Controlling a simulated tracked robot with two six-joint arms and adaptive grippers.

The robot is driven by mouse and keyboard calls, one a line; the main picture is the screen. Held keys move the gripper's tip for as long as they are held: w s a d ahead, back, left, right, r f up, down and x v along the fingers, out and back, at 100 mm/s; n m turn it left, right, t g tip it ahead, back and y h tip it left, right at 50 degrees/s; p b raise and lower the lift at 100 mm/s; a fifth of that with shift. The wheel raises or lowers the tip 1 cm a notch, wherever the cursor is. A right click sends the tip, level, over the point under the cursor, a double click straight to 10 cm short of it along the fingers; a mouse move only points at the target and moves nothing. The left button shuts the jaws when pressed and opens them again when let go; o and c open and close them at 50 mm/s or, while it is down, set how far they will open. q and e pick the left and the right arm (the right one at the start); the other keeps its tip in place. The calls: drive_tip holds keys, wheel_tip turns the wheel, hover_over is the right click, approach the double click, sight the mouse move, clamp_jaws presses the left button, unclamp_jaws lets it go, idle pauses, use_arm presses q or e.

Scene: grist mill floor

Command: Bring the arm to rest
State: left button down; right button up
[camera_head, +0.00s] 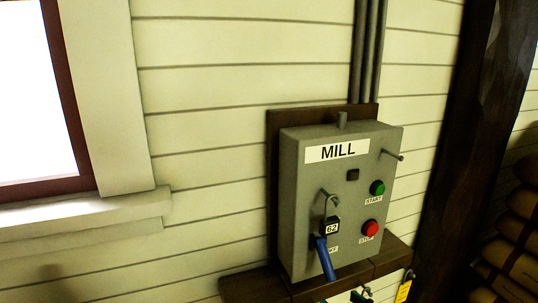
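Neither of my grippers is in the head view, and no part of my arms shows clearly. A grey control box (300,190) labelled MILL (337,151) is mounted on a dark wooden backboard (272,150) on the wall. A dark padlock (329,227) marked 62 hangs by its shackle on the front of the box. A blue handle (325,259) slants down just below it. The padlock partly covers the handle's upper end, and I cannot tell if they touch.
A green START button (377,188) and a red STOP button (370,228) are on the box's right side. A wooden shelf (387,256) juts out below. A yellow tag (404,291) hangs under it. A window (30,110) is left, a dark post (455,150) and stacked sacks (515,235) right.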

wheel_tip(320, 180, down, 14)
drive_tip(key=s+a+m+g+h, duration=0.1)
drive_tip(key=s+a+m+g, duration=0.1)
drive_tip(key=s+g, duration=0.15)
drive_tip(key=s+a+f+m+g+h, duration=0.1)
drive_tip(key=s+f+g, duration=0.8)
drive_tip(key=s+f, duration=0.9)
drive_tip(key=shift+s+a+f+m+g, duration=0.35)
drive_tip(key=shift+a+f+m, duration=0.3)
drive_tip(key=shift+f+m, duration=0.25)
